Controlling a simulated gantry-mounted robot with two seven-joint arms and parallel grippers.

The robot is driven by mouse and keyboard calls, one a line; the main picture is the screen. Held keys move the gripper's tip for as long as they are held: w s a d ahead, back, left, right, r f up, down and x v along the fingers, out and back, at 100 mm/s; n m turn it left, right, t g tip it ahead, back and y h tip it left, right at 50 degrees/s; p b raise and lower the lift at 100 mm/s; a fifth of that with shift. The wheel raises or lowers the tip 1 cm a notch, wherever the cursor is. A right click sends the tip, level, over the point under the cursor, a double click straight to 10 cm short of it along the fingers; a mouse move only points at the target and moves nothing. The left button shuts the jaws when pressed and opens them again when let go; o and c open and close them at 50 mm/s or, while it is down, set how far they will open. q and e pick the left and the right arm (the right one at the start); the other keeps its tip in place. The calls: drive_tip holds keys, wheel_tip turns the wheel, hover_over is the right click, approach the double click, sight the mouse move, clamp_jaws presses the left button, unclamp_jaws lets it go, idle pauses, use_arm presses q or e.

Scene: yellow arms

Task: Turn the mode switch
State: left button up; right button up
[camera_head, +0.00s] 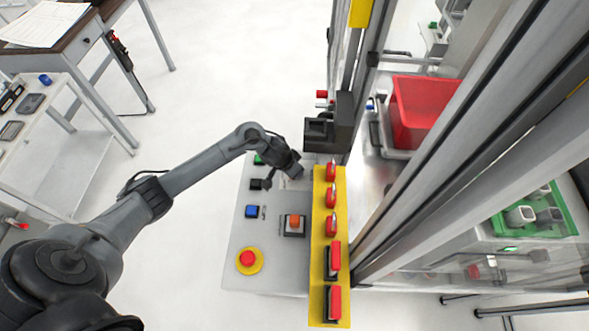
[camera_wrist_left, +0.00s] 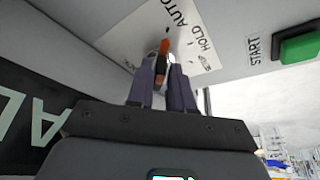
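The mode switch (camera_wrist_left: 164,48) is a small knob with an orange top and dark sides. It stands on a white label plate (camera_wrist_left: 195,32) with printed positions; AUTO and HOLD can be read. My left gripper (camera_wrist_left: 165,75) is at the switch, its two dark fingers close together on either side of the knob and seemingly shut on it. In the head view my left gripper (camera_head: 294,172) reaches over the top of the grey control panel (camera_head: 275,270) and hides the switch. My right gripper is not in view.
A green START button (camera_wrist_left: 298,46) is beside the label plate. The panel also carries a black button (camera_head: 257,184), a blue button (camera_head: 251,211), an orange switch (camera_head: 295,224) and a red emergency stop (camera_head: 247,258). A yellow strip (camera_head: 319,275) with red switches borders the metal frame on the right.

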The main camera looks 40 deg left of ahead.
use_arm(q)
clamp_jaws()
drive_tip(key=shift+a+m, duration=0.1)
drive_tip(key=shift+m, duration=0.3)
drive_tip(key=shift+a+r+m+h+p, duration=0.1)
drive_tip(key=shift+m+h+p, duration=0.2)
drive_tip(key=shift+m+p, duration=0.25)
drive_tip(key=shift+w+a+m+g+h+p, duration=0.15)
drive_tip(key=shift+m+g+h+p, duration=0.25)
drive_tip(key=shift+m, duration=0.75)
drive_tip(key=shift+a+m+h, duration=0.1)
drive_tip(key=shift+m+h, duration=0.4)
drive_tip(key=shift+m, duration=0.7)
drive_tip(key=shift+w+a+m+g+b, duration=0.15)
drive_tip(key=shift+m+g+b, duration=0.4)
drive_tip(key=shift+m, duration=0.55)
